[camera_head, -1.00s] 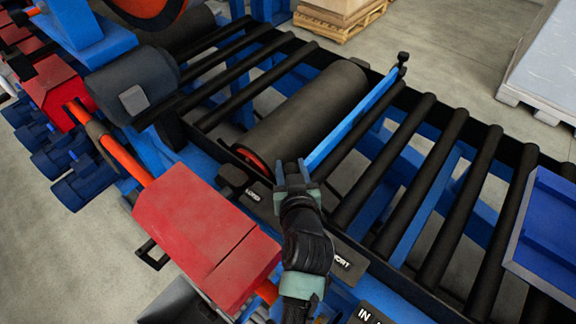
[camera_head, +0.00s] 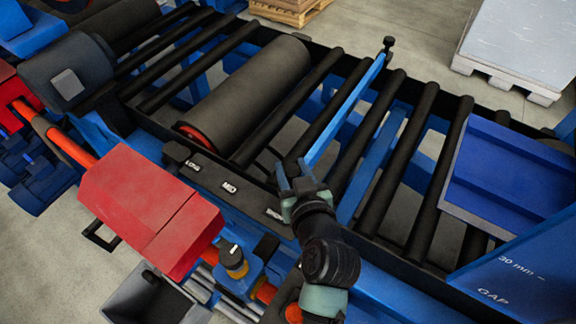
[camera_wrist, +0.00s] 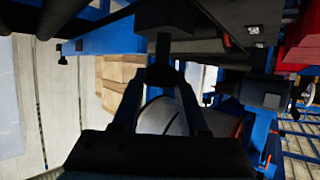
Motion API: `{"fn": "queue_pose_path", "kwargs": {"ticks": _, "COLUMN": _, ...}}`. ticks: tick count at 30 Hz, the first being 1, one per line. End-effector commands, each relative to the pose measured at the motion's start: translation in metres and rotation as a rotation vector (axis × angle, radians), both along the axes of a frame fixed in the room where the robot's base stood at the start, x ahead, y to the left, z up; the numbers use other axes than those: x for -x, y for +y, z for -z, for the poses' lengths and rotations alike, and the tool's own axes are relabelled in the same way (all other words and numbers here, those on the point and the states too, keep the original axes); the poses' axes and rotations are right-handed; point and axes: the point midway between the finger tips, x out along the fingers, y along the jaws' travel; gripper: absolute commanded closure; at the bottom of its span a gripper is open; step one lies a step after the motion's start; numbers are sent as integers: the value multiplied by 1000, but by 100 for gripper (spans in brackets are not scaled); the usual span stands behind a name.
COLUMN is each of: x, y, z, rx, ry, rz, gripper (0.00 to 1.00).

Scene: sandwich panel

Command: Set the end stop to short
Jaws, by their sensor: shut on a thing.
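My gripper (camera_head: 298,182) is at the bar's near end, above the near rail. In the wrist view its two fingers (camera_wrist: 160,105) are shut on a dark knob (camera_wrist: 160,74) below the blue bar (camera_wrist: 105,38). The rail carries the labels LONG (camera_head: 192,166), MID (camera_head: 229,187) and SHORT (camera_head: 274,213). My gripper is beside the SHORT label and partly covers it. The exact seat of the knob is hidden.
A large dark roller (camera_head: 250,92) lies left of the bar. A red housing (camera_head: 150,210) stands in front of the rail. A blue plate (camera_head: 510,175) and a blue panel marked 30 mm GAP (camera_head: 525,270) are at the right. Pallets stand behind.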

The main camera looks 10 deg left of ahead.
Motion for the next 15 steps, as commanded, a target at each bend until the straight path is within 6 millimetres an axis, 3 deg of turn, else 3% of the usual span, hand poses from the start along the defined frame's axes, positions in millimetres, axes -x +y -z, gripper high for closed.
{"fn": "queue_pose_path", "kwargs": {"ticks": 6, "x": 1, "y": -6, "z": 3, "rx": 8, "ry": 6, "rz": 12, "gripper": 100}}
{"fn": "queue_pose_path", "kwargs": {"ticks": 7, "x": 1, "y": -6, "z": 3, "rx": 8, "ry": 7, "rz": 12, "gripper": 52}}
{"fn": "queue_pose_path", "kwargs": {"ticks": 11, "x": 0, "y": -5, "z": 3, "rx": 7, "ry": 6, "rz": 10, "gripper": 28}}
{"fn": "queue_pose_path", "kwargs": {"ticks": 15, "x": 0, "y": -4, "z": 2, "rx": 5, "ry": 4, "rz": 7, "gripper": 27}}
